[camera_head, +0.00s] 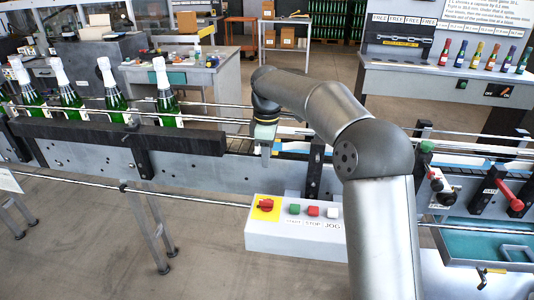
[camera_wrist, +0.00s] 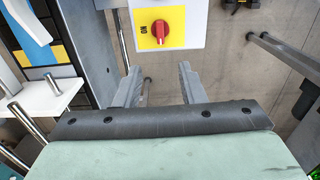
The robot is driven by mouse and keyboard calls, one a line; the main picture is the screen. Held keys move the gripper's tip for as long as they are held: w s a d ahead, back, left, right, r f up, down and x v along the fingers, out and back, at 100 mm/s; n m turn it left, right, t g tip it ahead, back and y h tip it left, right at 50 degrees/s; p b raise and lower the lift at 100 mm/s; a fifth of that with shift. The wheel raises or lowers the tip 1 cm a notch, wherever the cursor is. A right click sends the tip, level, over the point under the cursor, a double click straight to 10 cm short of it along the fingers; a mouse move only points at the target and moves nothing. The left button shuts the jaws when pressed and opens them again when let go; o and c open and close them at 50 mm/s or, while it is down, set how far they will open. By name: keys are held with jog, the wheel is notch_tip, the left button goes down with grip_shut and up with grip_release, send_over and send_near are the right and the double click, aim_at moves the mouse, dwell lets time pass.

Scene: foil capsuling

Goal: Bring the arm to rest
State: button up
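My arm reaches up and bends left over the conveyor in the head view, with my gripper (camera_head: 265,155) pointing down near the conveyor's front rail. In the wrist view, the two fingers of my gripper (camera_wrist: 159,85) are apart, with only floor and a thin rod seen between them. The gripper is open and empty. The control box's red rotary switch (camera_head: 266,205) on its yellow plate is just right of and below the gripper in the head view. The switch also shows beyond the fingertips in the wrist view (camera_wrist: 160,30), apart from them.
Several green bottles with white foil tops (camera_head: 168,95) stand on the conveyor (camera_head: 190,143) at left. The control box (camera_head: 295,238) has green, red and white buttons. A red-handled lever (camera_head: 510,196) is at right. A back bench (camera_head: 430,75) holds several coloured bottles.

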jog(key=s+d+f+m, duration=0.2)
jog(key=s+d+m, duration=0.3)
jog(key=s, duration=0.7)
jog(key=s+d+f+m, duration=0.2)
jog(key=s+d+m, duration=0.4)
jog(key=s, duration=0.6)
jog(key=s+d+f+m, duration=0.3)
jog(key=s+d+m, duration=0.2)
jog(key=s, duration=0.7)
jog(key=shift+s+d+m, duration=0.2)
jog(key=shift+d+m, duration=0.05)
jog(key=shift+m, duration=0.05)
